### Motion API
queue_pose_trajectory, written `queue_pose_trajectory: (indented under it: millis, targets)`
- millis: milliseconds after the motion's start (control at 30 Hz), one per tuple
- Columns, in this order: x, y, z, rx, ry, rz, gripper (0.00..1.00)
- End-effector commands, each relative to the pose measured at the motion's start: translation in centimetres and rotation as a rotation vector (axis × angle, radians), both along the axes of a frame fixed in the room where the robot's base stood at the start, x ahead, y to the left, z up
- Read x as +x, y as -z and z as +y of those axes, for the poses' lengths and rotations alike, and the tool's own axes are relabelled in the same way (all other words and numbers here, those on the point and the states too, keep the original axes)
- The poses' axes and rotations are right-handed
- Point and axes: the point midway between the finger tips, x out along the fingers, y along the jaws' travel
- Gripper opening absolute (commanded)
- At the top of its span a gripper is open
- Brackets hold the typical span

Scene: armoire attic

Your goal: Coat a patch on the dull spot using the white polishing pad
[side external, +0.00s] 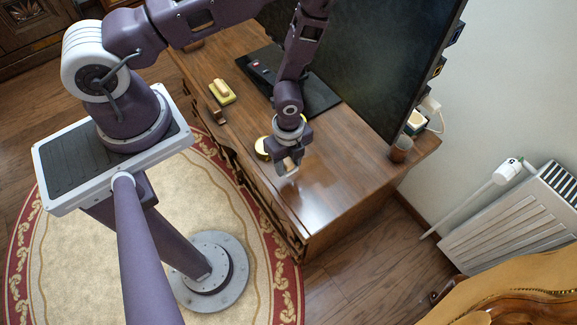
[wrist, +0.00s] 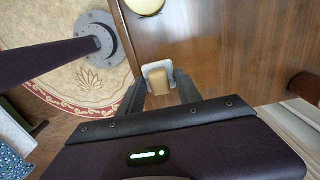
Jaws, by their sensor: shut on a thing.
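The white polishing pad (wrist: 150,69) has a tan block handle (wrist: 160,79). My gripper (wrist: 162,88) is shut on that handle, one finger on each side. In the side view my gripper (side external: 288,160) points down over the brown wooden top, with the white pad (side external: 284,172) under it. I cannot tell whether the pad touches the wood. A pale, hazy patch (side external: 316,207) shows on the wood to the front right of the pad; I cannot tell whether it is the dull spot or a reflection.
A round yellow tin (side external: 262,147) stands just left of my gripper. A yellow pad with a wooden handle (side external: 221,92) and a small brown block (side external: 217,117) lie farther left. A large dark screen (side external: 370,60) stands behind. A brown cup (side external: 401,148) is at right. The front right top is clear.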

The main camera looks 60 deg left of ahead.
Motion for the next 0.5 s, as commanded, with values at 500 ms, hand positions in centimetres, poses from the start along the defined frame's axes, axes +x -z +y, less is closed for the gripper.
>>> queue_pose_trajectory:
  millis: [500]
  targets:
    - [0.00,-1.36,0.00,0.000,-0.001,-0.001,0.00]
